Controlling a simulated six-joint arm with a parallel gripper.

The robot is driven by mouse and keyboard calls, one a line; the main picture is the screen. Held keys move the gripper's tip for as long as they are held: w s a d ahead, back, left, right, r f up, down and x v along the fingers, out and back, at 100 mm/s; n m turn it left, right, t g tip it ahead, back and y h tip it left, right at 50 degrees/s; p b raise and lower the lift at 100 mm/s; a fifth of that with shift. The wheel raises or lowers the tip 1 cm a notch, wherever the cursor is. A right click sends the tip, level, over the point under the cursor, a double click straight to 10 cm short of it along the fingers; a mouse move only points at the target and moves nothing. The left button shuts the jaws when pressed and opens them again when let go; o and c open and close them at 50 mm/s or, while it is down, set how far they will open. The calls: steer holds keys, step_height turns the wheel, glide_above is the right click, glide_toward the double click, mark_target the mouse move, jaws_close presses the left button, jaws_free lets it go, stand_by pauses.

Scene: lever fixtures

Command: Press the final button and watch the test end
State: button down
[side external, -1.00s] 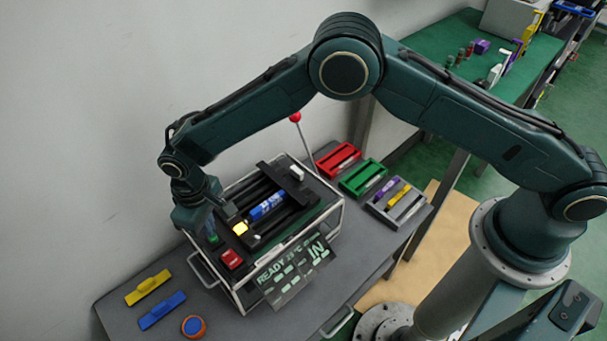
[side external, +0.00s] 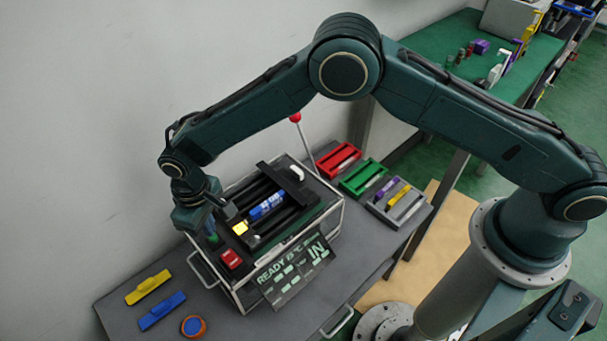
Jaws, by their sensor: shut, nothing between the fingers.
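The test machine (side external: 333,213) is a clear-sided box with a black top on the bench. On its top are a yellow lit square (side external: 240,229), a red button (side external: 231,258) and a green button (side external: 212,239). A blue cylinder (side external: 267,206) lies in the black slotted frame. A tilted display (side external: 292,273) on the front reads "READY" and "IN". My gripper (side external: 211,233) is shut and empty, pointing down right at the green button. The gripper partly hides this button, and I cannot tell whether they touch.
A red-knobbed lever (side external: 295,117) stands behind the machine. Red (side external: 333,163), green (side external: 358,177) and grey (side external: 377,208) trays sit to its right. Yellow (side external: 148,287) and blue (side external: 162,311) pieces and an orange-rimmed disc (side external: 193,326) lie at the front left.

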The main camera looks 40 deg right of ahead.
steer(key=shift+f, duration=0.95)
stand_by(0.4)
step_height(320, 180, up, 8)
stand_by(1.1)
steer(key=shift+r, duration=0.15)
